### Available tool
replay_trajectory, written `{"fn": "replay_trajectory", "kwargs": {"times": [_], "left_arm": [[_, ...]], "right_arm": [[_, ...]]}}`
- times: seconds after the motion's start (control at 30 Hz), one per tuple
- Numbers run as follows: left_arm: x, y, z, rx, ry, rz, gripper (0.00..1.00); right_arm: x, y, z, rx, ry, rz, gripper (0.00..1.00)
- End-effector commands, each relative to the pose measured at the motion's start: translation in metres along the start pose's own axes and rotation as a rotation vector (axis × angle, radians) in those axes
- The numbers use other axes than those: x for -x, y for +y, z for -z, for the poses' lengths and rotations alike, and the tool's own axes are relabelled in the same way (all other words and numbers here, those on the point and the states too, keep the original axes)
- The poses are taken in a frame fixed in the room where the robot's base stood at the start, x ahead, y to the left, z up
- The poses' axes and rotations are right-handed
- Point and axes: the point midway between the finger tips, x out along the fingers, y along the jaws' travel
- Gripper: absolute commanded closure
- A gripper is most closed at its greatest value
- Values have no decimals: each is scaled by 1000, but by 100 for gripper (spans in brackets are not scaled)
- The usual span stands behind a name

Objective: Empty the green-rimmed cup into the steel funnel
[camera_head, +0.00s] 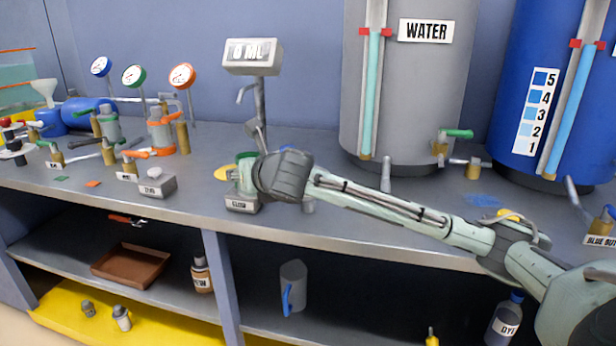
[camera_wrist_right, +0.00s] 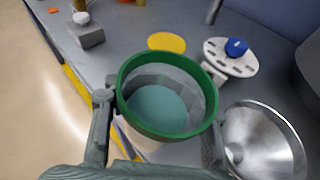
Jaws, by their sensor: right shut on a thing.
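The green-rimmed cup (camera_wrist_right: 168,131) is between the fingers of my right gripper (camera_wrist_right: 160,125), which is shut on it. The cup looks upright and holds a pale green-blue liquid. I cannot make out the funnel in the head view. My left gripper is not in view.
A display stand reading "0 ML" (camera_head: 253,57) stands behind the cup. A yellow disc (camera_wrist_right: 167,42) and a white slotted disc with a blue knob (camera_wrist_right: 232,57) lie nearby. The grey WATER tank (camera_head: 408,90) stands to the right, valves and gauges to the left.

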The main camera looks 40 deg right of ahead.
Motion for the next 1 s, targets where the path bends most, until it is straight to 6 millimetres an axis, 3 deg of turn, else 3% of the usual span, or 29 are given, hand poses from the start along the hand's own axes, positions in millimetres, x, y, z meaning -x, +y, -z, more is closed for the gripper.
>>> {"fn": "replay_trajectory", "kwargs": {"times": [0.47, 0.7, 1.0], "left_arm": [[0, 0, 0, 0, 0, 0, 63], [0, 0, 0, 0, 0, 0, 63], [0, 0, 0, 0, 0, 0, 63]], "right_arm": [[3, -16, -4, -223, -13, -89, 91], [10, -22, -22, -332, -20, -135, 91], [13, -25, -27, -371, -23, -151, 91]]}}
